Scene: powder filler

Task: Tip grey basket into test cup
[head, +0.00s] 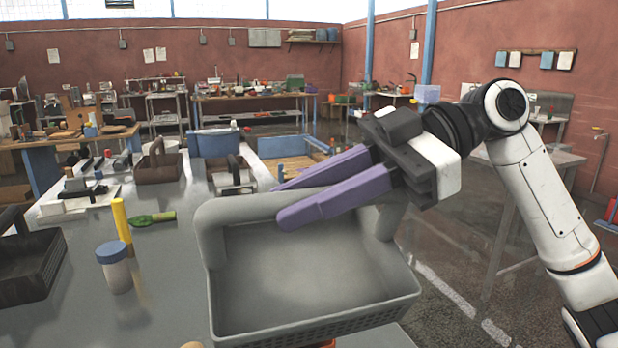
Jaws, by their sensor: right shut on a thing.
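The grey basket (312,322) is in the lower middle of the head view, large and close. My right gripper (283,202) has purple fingers shut on the basket's handle bar at its far side. The basket's open inside faces me and looks empty. It seems held up over the grey table's right edge, but its height is hard to tell. I cannot make out the test cup for certain; the basket may hide it. Small orange bits show at the bottom edge below the basket. My left gripper is not in view.
On the grey table (160,295) stand a blue-lidded jar (116,272), a yellow cylinder (122,222) and a green object (152,219). A dark basket (25,268) is at far left, a brown caddy (158,165) further back. Open floor lies to the right.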

